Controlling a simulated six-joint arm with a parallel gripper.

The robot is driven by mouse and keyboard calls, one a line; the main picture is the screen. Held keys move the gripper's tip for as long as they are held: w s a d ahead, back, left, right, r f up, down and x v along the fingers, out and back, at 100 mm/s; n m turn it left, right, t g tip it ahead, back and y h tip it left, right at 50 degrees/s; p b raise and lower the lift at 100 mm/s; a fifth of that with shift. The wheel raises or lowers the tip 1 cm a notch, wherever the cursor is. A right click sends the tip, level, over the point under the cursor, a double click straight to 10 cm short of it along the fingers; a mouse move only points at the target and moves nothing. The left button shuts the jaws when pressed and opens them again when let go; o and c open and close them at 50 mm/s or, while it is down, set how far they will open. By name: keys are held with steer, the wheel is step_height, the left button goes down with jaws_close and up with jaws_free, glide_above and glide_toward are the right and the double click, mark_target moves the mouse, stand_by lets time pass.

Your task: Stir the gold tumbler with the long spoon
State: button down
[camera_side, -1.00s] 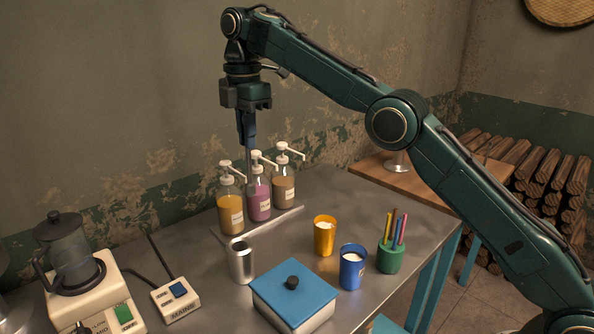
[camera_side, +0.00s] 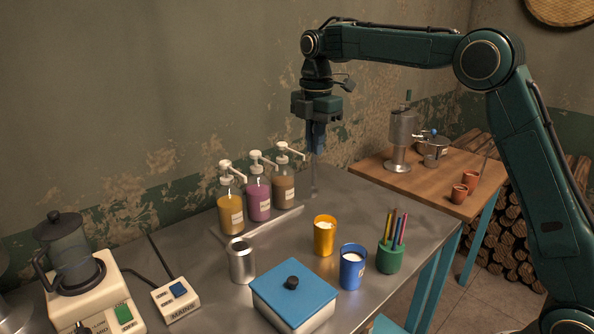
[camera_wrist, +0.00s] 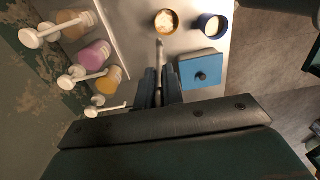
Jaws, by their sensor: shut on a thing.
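The gold tumbler (camera_side: 324,238) stands upright on the metal table and holds something white; it also shows at the top of the wrist view (camera_wrist: 166,22). My gripper (camera_side: 317,150) is shut on the long spoon (camera_side: 314,180), which hangs down, thin and grey. The spoon also shows between the fingers (camera_wrist: 159,88) in the wrist view (camera_wrist: 159,55). In the side view the spoon is above and behind the gold tumbler, apart from it. Its lower end is blurred against the table.
A blue tumbler (camera_side: 352,270) with white contents, a green pen holder (camera_side: 390,258), a blue-lidded box (camera_side: 293,292) and a metal cup (camera_side: 241,262) stand around the gold tumbler. Several pump bottles (camera_side: 257,199) stand left of the spoon. The table behind the gold tumbler is clear.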

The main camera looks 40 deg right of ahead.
steer(key=shift+s+d+f, duration=0.3)
steer(key=shift+s+d, duration=0.25)
steer(key=shift+d, duration=0.05)
steer(key=shift+s+d+f, duration=0.25)
steer(key=shift+s+d, duration=0.3)
steer(key=shift+f, duration=0.25)
step_height(320, 180, down, 11)
stand_by(1.1)
steer(key=shift+a, duration=0.2)
stand_by(0.5)
